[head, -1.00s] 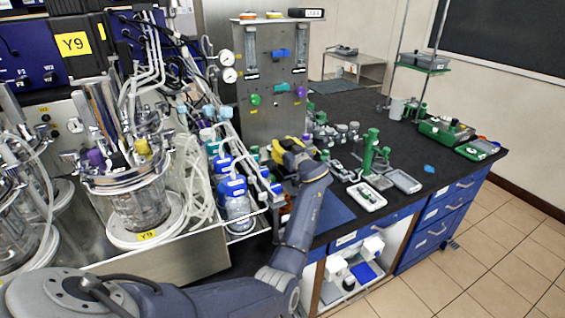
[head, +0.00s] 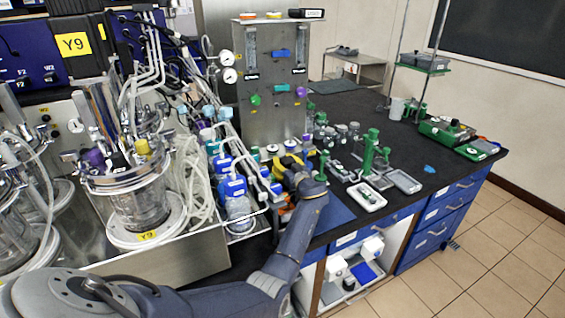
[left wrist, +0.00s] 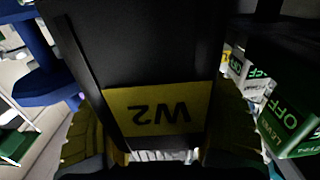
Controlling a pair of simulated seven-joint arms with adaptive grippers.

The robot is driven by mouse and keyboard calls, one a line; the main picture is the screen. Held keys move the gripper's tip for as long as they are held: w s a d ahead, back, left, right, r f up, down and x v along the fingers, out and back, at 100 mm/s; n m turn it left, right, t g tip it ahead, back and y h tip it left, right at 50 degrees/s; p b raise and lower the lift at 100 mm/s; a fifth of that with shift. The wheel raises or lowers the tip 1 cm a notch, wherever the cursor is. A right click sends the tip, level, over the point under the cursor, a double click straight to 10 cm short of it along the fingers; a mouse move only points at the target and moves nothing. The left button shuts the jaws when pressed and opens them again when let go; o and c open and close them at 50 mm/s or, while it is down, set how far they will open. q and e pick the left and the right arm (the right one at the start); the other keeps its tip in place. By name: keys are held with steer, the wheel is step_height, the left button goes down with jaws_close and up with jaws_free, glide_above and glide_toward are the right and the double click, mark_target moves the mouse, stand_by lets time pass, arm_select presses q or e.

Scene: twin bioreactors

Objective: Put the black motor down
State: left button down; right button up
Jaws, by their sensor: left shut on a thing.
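The black motor (left wrist: 145,50) fills the middle of the left wrist view. It is a black block with a yellow W2 label (left wrist: 158,107), which appears upside down. In the head view the motor is hidden or too small to make out at the gripper. Whether its underside touches the bench cannot be told. My right gripper is not in view.
Blue-capped bottles (head: 232,187) stand left of the gripper, and a steel flowmeter panel (head: 272,85) rises behind it. A green stand (head: 370,150) and small trays (head: 367,197) are to the right. A blue mat (head: 335,210) lies near the bench's front edge.

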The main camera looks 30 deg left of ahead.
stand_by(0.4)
arm_select(q)
steer(key=c, duration=0.7)
jaws_free()
steer(key=shift+f, duration=0.1)
steer(key=shift+r, duration=0.2)
steer(key=v, duration=1.2)
steer(key=shift+f, duration=0.1)
